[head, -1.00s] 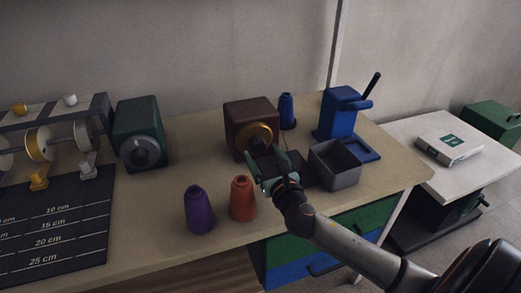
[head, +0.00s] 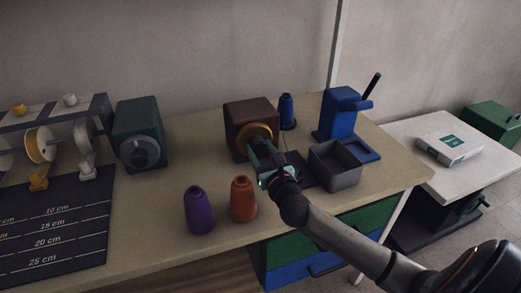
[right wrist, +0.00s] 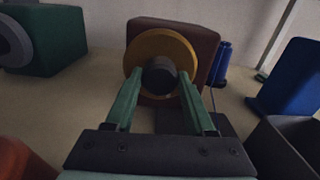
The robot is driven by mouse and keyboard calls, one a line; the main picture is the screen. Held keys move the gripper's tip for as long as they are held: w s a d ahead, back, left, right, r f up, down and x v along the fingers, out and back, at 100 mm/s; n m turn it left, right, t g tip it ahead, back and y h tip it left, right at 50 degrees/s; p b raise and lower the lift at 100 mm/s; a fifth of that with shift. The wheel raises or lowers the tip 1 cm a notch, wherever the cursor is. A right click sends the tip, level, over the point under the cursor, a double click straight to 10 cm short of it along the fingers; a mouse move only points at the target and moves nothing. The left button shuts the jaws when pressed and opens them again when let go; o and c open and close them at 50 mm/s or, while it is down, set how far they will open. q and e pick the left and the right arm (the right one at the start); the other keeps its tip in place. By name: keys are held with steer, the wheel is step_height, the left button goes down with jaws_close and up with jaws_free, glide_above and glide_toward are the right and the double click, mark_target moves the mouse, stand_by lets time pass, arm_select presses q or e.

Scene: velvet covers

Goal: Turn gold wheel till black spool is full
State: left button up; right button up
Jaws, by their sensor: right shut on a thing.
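The gold wheel (head: 262,135) is on the front of a brown box (head: 237,127) at the middle of the table. In the right wrist view the gold wheel (right wrist: 148,48) has a dark round knob (right wrist: 159,75) at its centre. My right gripper (head: 266,160) is at the front of the wheel. Its green fingers (right wrist: 158,92) stand on either side of the knob and are shut on it. I cannot make out a separate black spool; it may be hidden or be the dark knob. My left gripper is out of view.
A blue thread cone (head: 287,110) stands behind the box. Purple (head: 199,211) and orange (head: 243,199) cones stand at the front. A grey open bin (head: 345,176) and a blue cranked device (head: 340,115) are at right. A green box (head: 141,120) is at left.

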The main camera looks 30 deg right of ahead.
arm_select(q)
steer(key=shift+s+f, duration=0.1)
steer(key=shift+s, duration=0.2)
arm_select(e)
jaws_close()
steer(key=shift+m, duration=0.3)
